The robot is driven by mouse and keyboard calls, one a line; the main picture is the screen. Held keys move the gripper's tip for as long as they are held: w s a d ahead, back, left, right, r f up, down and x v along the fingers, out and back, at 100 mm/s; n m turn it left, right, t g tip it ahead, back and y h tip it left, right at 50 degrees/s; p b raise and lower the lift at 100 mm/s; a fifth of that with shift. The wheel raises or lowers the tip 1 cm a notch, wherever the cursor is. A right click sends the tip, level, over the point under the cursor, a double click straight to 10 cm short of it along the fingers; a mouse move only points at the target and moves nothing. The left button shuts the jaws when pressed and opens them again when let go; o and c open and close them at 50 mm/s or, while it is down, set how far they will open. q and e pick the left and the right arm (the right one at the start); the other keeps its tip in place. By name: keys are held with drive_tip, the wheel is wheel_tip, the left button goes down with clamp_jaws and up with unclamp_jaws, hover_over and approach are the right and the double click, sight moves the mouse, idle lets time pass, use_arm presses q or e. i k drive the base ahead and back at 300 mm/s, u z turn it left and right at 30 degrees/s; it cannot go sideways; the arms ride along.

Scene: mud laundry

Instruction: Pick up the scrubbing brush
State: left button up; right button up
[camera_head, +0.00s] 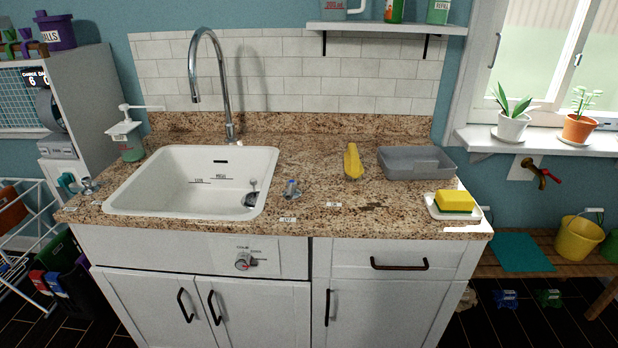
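A yellow, elongated object (352,162) that looks like the scrubbing brush lies on the brown speckled countertop (325,182). It is between the sink and the grey bin, pointing away from me. Its bristles cannot be made out at this size. Neither of my grippers shows in the head view.
A white sink (135,183) with a tall faucet (222,75) is at the left. A grey bin (415,174) stands right of the brush. A yellow sponge (456,201) sits on a white dish (436,214). A small clear item (292,189) is beside the sink.

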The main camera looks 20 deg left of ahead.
sight(353, 167)
drive_tip(key=z, duration=0.1)
drive_tip(key=k, duration=0.35)
drive_tip(key=u, duration=0.9)
drive_tip(key=i, duration=0.9)
drive_tip(key=u, duration=0.5)
